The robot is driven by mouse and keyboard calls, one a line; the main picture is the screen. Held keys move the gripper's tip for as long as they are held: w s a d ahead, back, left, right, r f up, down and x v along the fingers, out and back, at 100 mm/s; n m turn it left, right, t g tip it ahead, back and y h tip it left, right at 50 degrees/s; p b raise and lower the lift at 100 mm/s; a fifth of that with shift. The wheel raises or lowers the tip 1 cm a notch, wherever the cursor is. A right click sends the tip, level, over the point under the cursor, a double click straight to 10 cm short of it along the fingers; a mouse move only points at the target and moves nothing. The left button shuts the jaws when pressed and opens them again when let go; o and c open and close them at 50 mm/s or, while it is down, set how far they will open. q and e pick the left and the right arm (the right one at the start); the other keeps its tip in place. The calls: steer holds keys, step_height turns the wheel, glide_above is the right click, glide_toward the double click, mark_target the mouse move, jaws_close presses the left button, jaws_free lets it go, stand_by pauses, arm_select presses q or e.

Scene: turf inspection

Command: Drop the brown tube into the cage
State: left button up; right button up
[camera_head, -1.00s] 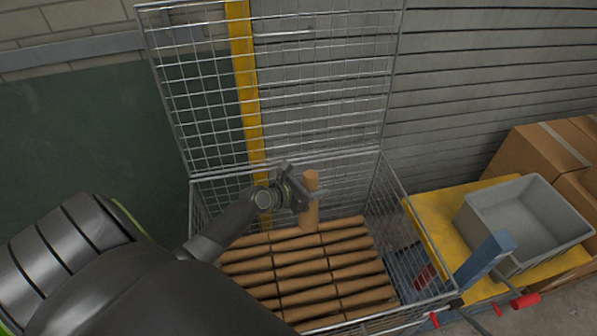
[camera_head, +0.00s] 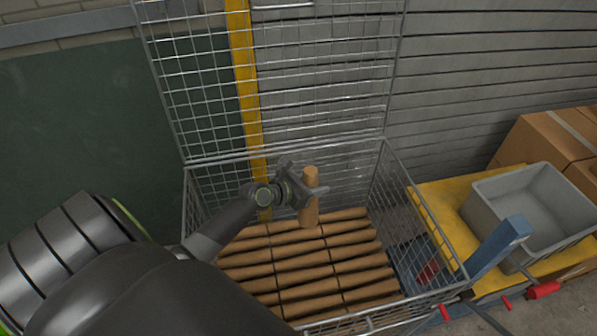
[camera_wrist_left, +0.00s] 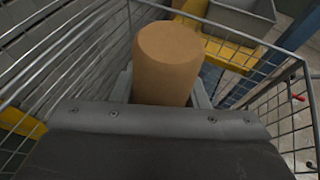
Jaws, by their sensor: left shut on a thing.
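The brown tube (camera_head: 309,197) stands nearly upright in my left gripper (camera_head: 303,190), which is shut on it. In the left wrist view the tube (camera_wrist_left: 168,62) fills the space between the fingers, its top end facing the camera. The wire cage (camera_head: 460,262) is below and around the tube, with its tall mesh back panel (camera_head: 320,75) raised behind. Several brown tubes (camera_head: 300,262) lie flat in rows inside the cage. The held tube is over the back part of these rows; its lower end is close to them, and I cannot tell whether it touches. My right gripper is not in view.
A yellow platform (camera_head: 440,205) with a grey bin (camera_head: 530,215) stands right of the cage, with a blue post (camera_head: 497,250) near the cage corner. Cardboard boxes (camera_head: 550,140) are behind at the right. The cage walls surround the gripper's area.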

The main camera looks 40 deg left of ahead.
arm_select(q)
steer(key=o, duration=1.3)
steer(key=v, duration=1.7)
steer(key=shift+s+p, duration=0.25)
steer(key=shift+p, duration=0.2)
